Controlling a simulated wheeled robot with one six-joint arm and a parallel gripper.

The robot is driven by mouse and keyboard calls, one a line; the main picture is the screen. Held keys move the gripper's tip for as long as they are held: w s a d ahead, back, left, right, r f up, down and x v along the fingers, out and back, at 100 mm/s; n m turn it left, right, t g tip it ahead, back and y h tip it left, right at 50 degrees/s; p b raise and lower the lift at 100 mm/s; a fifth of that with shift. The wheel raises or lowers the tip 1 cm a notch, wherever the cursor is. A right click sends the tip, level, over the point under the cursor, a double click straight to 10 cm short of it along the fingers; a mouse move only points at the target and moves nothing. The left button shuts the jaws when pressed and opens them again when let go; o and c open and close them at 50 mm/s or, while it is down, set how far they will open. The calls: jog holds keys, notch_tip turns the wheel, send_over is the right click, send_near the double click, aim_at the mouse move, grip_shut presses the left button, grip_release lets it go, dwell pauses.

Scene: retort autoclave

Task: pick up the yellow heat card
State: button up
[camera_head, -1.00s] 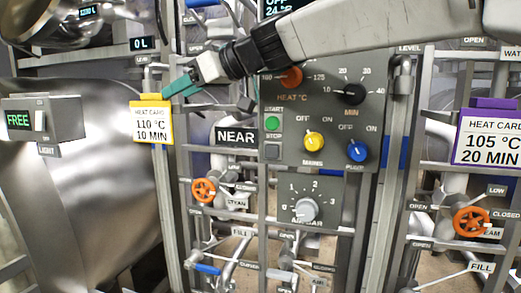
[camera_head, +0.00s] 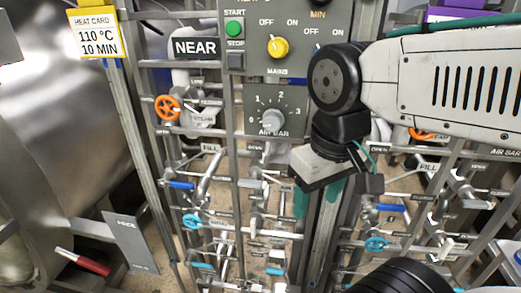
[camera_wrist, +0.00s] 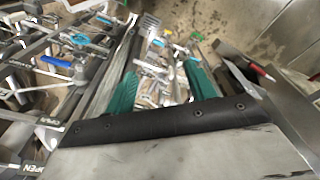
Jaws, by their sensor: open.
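The yellow heat card (camera_head: 97,38), reading 110 °C and 10 MIN, hangs on a grey post at the top left of the head view. Its top edge is at the picture's border. My gripper (camera_head: 318,200) points down, well to the right of the card and lower, in front of the pipework. Its teal fingers are apart with nothing between them. The wrist view shows the open gripper (camera_wrist: 161,78) over blurred pipes and floor. The card is not in the wrist view.
The control panel (camera_head: 285,102) with knobs and a green start button is above my gripper. Pipes, orange wheel valves (camera_head: 168,107) and blue handles crowd the rack. A grey plate (camera_head: 133,241) and a red-handled tool (camera_head: 84,262) are at the lower left.

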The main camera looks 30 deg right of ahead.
jog(key=w+a+r+m+t+y, duration=0.2)
jog(key=w+a+r+m+y, duration=0.1)
jog(key=w+a+r+m, duration=0.35)
jog(key=w+a+r+m+t+y, duration=0.1)
jog(key=w+a+r+m+y, duration=0.1)
jog(key=w+a+r+m, duration=0.45)
jog(key=m+t+y, duration=0.4)
jog(key=m+y, duration=0.2)
jog(key=m, duration=0.7)
send_near(106, 1)
jog(key=x, duration=1.1)
jog(key=shift+w+a+f, duration=0.2)
jog(key=shift+w+f, duration=0.05)
jog(key=shift+w, duration=0.05)
jog(key=shift+s, duration=0.1)
jog(key=c, duration=1.1)
jog(key=shift+r, duration=0.15)
jog(key=shift+c, duration=0.2)
